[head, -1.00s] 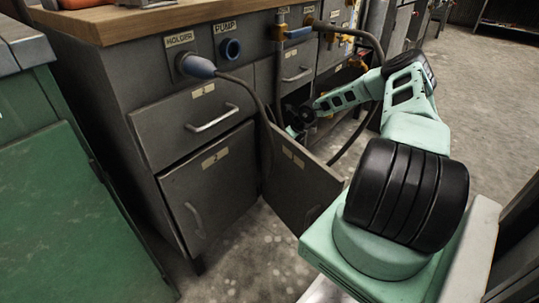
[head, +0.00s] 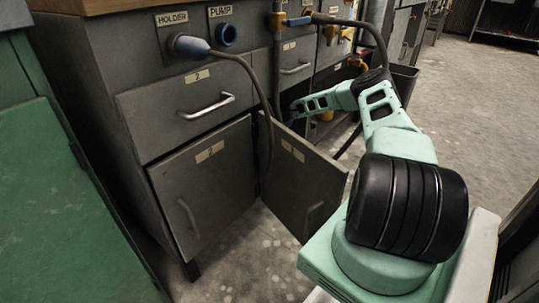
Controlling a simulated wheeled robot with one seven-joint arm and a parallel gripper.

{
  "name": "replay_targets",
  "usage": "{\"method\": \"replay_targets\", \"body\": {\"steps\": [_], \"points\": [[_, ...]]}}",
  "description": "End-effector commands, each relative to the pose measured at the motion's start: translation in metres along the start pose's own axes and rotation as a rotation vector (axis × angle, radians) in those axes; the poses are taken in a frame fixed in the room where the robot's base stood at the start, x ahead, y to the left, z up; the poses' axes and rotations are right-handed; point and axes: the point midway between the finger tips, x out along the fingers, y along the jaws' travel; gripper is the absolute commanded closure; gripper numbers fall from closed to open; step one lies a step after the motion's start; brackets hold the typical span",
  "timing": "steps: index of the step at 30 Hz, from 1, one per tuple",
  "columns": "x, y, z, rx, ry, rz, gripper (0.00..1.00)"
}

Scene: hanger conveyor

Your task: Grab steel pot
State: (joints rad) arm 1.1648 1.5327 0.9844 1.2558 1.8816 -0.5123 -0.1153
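No steel pot can be made out in the head view. My arm reaches forward from the lower right, past the open cabinet door (head: 300,180), toward the opening behind it.
A closed cabinet door (head: 205,187) and a drawer (head: 195,112) are left of the open door. A hose (head: 262,95) hangs in front from the holder plug (head: 190,46). A green cabinet (head: 60,200) stands at left. The floor (head: 470,110) at right is clear.

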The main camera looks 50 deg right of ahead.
Motion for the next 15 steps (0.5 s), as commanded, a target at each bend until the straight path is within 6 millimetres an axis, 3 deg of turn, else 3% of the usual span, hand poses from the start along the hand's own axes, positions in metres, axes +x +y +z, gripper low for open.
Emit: {"method": "replay_targets", "body": {"steps": [4,9,15], "points": [[-0.0009,0.0001,0.0005,0.0,0.0,0.0,0.03],[-0.0009,0.0001,0.0004,0.0,0.0,0.0,0.48],[-0.0015,-0.0002,0.0012,0.0,-0.002,-0.001,0.48]]}}
